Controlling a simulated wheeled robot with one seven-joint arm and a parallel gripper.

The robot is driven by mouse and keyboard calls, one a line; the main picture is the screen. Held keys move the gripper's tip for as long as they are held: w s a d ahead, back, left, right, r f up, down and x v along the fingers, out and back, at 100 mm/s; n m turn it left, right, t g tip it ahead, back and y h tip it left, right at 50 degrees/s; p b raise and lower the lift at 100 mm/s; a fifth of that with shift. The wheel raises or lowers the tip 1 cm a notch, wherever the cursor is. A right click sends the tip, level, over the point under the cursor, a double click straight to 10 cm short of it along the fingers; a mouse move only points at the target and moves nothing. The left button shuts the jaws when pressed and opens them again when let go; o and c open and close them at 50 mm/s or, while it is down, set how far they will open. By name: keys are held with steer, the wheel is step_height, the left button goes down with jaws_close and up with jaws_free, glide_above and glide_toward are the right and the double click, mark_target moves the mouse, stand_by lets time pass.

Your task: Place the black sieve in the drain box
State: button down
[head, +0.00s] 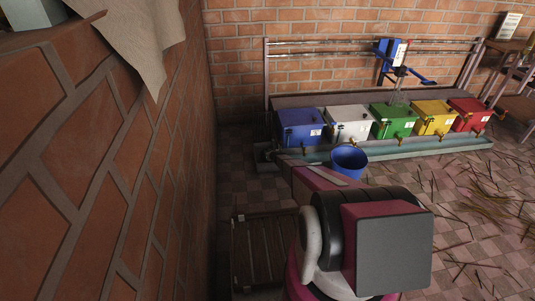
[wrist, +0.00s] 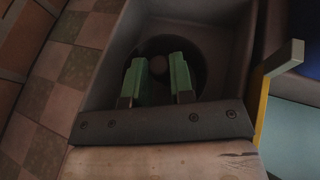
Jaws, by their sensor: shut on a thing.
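In the wrist view, my gripper (wrist: 158,84) has two green fingers pointing down into the grey drain box (wrist: 222,38). The black sieve (wrist: 158,66) shows as a dark round shape with a small round knob between the fingers, and my gripper is shut on it. The sieve lies within the outline of the box walls. It is too dark to tell whether it touches the box floor. In the head view, the drain box (head: 262,151) is at the left end of the trough, and my arm hides the fingers and the sieve.
A blue bucket (head: 348,161) stands right of my arm, in front of the trough (head: 420,149). Blue, white, green, yellow and red boxes with taps line the trough. A brick wall (head: 100,150) is close on the left. Sticks lie on the floor at right.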

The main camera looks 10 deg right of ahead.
steer(key=shift+f, duration=0.2)
steer(key=c, duration=1)
jaws_free()
steer(key=shift+f, duration=0.15)
